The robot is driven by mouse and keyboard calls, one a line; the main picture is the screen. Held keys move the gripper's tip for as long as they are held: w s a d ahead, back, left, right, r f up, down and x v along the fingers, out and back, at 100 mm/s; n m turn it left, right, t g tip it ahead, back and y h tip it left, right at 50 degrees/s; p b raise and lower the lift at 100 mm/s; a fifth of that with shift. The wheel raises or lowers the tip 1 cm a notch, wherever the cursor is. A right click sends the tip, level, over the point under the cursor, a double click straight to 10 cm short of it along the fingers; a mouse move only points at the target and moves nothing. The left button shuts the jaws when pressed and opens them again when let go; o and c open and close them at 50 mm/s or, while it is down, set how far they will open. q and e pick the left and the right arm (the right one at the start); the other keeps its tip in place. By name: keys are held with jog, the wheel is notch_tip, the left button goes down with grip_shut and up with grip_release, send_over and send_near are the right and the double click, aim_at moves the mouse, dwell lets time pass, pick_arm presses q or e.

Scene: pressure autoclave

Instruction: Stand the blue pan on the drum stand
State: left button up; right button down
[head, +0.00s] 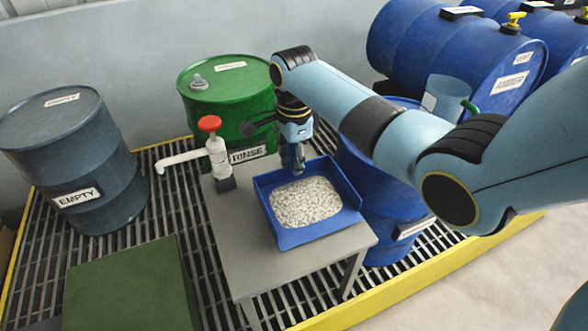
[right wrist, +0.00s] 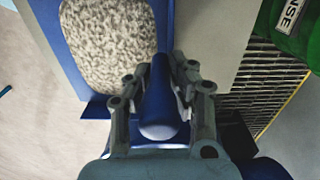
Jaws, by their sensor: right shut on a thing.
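The blue pan (head: 318,230) holds a bed of pale granules and appears level over the small grey table (head: 232,245). I cannot tell whether it touches the tabletop. My right gripper (head: 298,166) is at the pan's far edge, pointing down. In the right wrist view, the gripper (right wrist: 160,78) is shut around the pan's blue handle (right wrist: 157,108), with the pan (right wrist: 163,28) beyond it. No separate drum stand is clearly identifiable. My left gripper is not in view.
A white hand pump with a red knob (head: 209,124) stands left of the pan. A green RINSE drum (head: 232,95) is behind. A grey EMPTY drum (head: 72,160) stands left, blue drums (head: 430,50) lie at upper right. A green box (head: 130,285) is lower left.

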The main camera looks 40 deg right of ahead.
notch_tip(320, 180, down, 2)
jog(key=shift+f, duration=0.2)
jog(key=c, duration=1.2)
grip_release()
jog(key=shift+o, duration=0.2)
notch_tip(320, 180, up, 12)
jog(key=shift+r+p, duration=0.1)
jog(key=shift+p, duration=0.55)
